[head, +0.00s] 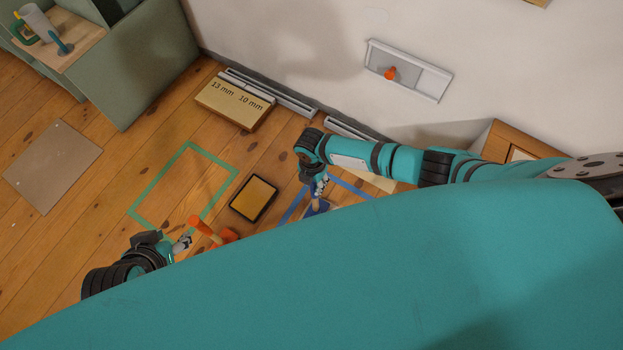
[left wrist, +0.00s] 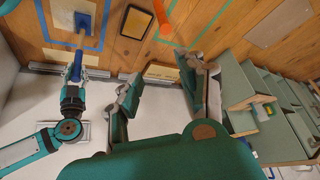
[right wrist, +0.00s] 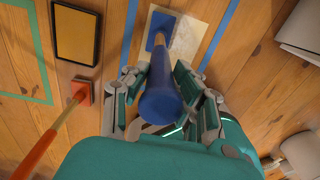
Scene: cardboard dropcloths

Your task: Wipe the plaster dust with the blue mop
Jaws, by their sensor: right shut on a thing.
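The blue mop (right wrist: 160,100) stands with its handle end toward the camera in the right wrist view. Its blue head (right wrist: 158,30) is at a pale rectangular patch (right wrist: 188,40) on the floor, inside blue tape. My right gripper (head: 318,188) is shut around the mop's handle. The mop also shows in the left wrist view (left wrist: 80,42). My left gripper (head: 186,242) is open and empty, near an orange tool (head: 205,230); its open fingers show in the left wrist view (left wrist: 168,95).
A dark-rimmed yellow pad (head: 254,198) lies between green tape (head: 150,187) and blue tape (head: 352,188). A box marked 13 mm and 10 mm (head: 233,104) lies by the wall. A greenish cabinet (head: 150,65) stands upper left.

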